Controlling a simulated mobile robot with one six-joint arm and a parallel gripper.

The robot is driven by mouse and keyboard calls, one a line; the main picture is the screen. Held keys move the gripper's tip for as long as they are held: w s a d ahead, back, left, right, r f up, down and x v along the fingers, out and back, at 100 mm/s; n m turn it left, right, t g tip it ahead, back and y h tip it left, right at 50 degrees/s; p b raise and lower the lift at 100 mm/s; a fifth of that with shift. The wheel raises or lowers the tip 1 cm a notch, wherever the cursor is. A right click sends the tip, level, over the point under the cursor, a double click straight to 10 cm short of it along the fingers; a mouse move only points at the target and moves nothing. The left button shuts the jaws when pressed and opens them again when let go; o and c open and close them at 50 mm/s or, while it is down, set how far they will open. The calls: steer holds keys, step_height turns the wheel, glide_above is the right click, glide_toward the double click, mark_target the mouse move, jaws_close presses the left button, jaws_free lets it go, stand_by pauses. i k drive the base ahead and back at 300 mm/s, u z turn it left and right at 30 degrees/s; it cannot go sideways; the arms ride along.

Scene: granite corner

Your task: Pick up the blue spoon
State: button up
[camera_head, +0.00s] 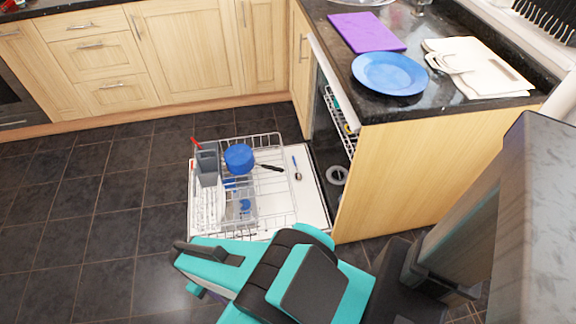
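A thin blue item (295,163) with a dark lower end, which looks like the blue spoon, lies at the right side of the dishwasher's pulled-out lower rack (270,211). It is too small to make out its bowl clearly. My teal and black arm fills the lower middle. The end with my gripper (190,268) points left, in front of the rack's near edge and apart from the blue item. Its fingers are not clear enough to show open or shut, and I see nothing held in it.
The rack also holds a blue pan (239,157) with a black handle and a grey cutlery basket (208,167). The dishwasher door lies open under it. The counter (343,71) at right carries a blue plate (390,73) and boards. Tiled floor (110,205) at left is clear.

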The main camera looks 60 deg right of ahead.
mark_target(299, 176)
steer(key=z, duration=2.1)
